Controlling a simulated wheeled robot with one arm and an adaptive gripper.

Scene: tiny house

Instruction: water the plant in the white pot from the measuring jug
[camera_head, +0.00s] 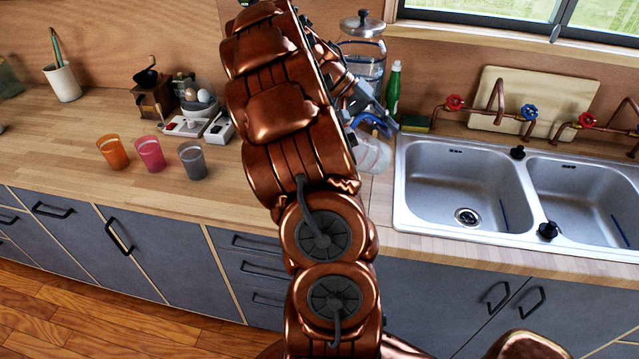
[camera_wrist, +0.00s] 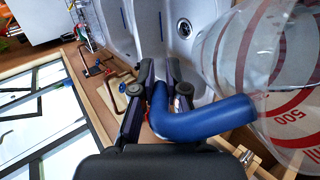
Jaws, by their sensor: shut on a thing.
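The clear measuring jug (camera_wrist: 270,75) with red markings and a blue handle fills the right of the wrist view. My gripper (camera_wrist: 160,88) is shut on the blue handle (camera_wrist: 205,122). In the head view the jug (camera_head: 373,153) shows beside my arm, just left of the sink; my arm hides part of it. I cannot tell whether it touches the counter, or how much water it holds. My gripper (camera_head: 362,103) is partly hidden there too. No plant in a white pot can be made out in either view.
A double sink (camera_head: 465,190) is right of the jug. Behind stand a glass dispenser (camera_head: 362,60), a green bottle (camera_head: 393,90) and a sponge (camera_head: 414,123). Orange (camera_head: 113,153), pink (camera_head: 150,154) and grey (camera_head: 192,160) cups stand left, near a coffee grinder (camera_head: 153,95).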

